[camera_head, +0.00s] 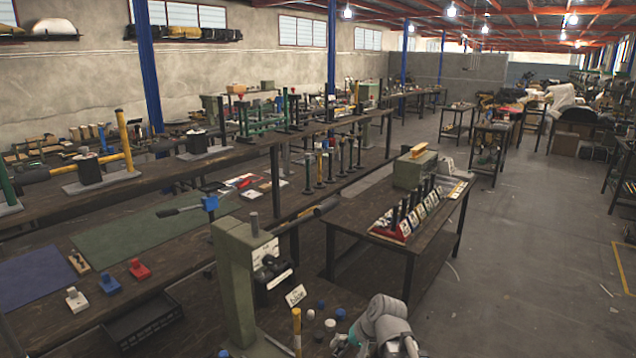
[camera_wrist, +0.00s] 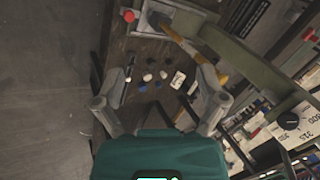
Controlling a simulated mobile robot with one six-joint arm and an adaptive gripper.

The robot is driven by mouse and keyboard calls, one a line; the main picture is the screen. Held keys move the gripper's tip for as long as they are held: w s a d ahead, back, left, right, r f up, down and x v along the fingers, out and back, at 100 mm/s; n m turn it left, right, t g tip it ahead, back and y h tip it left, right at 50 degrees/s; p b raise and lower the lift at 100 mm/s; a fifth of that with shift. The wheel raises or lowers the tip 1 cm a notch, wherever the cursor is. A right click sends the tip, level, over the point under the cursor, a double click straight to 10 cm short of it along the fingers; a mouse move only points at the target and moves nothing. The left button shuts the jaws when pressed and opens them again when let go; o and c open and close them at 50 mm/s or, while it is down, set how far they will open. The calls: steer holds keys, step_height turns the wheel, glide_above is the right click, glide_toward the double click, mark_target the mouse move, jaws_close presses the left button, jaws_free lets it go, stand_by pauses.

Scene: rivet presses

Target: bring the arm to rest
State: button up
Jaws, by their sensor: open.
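My gripper (camera_wrist: 160,78) is open in the wrist view, its two grey fingers spread apart with nothing between them but the view of a dark bench below. Part of my grey arm (camera_head: 385,325) shows at the bottom of the head view, right of an olive green press (camera_head: 238,285). The fingertips hang over several small white, blue and dark caps (camera_wrist: 148,77) and a small white sign (camera_wrist: 178,80) on the bench. I cannot tell how high above them the fingers are.
The green press body (camera_wrist: 255,65) and a yellow handle (camera_wrist: 190,42) are close on the right in the wrist view. A dark table (camera_head: 425,235) with another press and a red rack (camera_head: 388,232) stands beyond. Open concrete floor (camera_head: 530,260) lies to the right.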

steer(key=s+d+n+g+h+p, duration=0.2)
steer(key=s+d+h, duration=0.3)
steer(key=s+d, duration=0.2)
steer(key=d, duration=0.2)
steer(key=shift+s+d+r, duration=0.2)
steer(key=shift+s+d, duration=0.05)
steer(key=shift+d, duration=0.1)
stand_by(1.2)
